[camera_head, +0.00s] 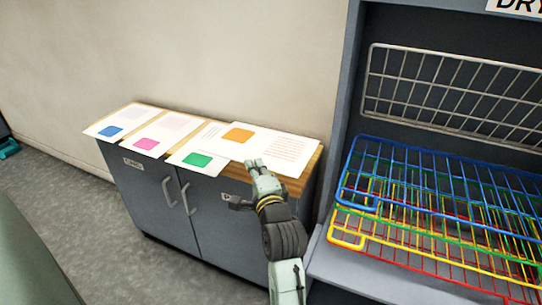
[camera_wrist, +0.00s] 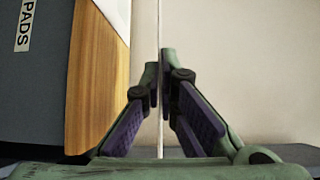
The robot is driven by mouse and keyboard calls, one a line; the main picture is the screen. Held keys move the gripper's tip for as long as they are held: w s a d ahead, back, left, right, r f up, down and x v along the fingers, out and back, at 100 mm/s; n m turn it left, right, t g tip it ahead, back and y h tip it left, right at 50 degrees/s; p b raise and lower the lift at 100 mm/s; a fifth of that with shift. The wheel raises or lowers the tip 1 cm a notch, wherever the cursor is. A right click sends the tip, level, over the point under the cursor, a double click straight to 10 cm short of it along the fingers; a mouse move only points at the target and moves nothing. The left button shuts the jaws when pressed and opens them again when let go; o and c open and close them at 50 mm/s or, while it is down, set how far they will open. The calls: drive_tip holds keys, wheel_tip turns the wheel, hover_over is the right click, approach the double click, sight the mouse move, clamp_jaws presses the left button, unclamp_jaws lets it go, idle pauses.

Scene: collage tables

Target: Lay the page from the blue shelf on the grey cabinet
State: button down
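A white page with an orange square and lines of text (camera_head: 270,144) is over the right end of the grey cabinet's wooden top (camera_head: 298,184). In the head view it overlaps the page with the green square. My gripper (camera_head: 256,164) is at its front edge. In the wrist view the page shows edge-on as a thin pale line (camera_wrist: 160,25), and my gripper's fingertips (camera_wrist: 160,68) are shut on it. A gap shows there between the page and the wooden top (camera_wrist: 97,75), so it is held above. The blue wire shelf (camera_head: 440,172) of the rack is empty.
Pages with a blue square (camera_head: 120,121), a pink square (camera_head: 160,133) and a green square (camera_head: 200,148) lie along the cabinet top. The drying rack (camera_head: 346,110) stands close on the right, with green, yellow and red wire shelves below the blue one. A wall is behind.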

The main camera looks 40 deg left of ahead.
drive_tip(key=w+a+f+b, duration=0.2)
drive_tip(key=w+f+b, duration=0.6)
drive_tip(key=f, duration=0.3)
drive_tip(key=shift+b, duration=0.85)
drive_tip(key=c, duration=1.7)
unclamp_jaws()
drive_tip(key=shift+c, duration=0.3)
drive_tip(key=o, duration=0.8)
drive_tip(key=shift+f, duration=0.1)
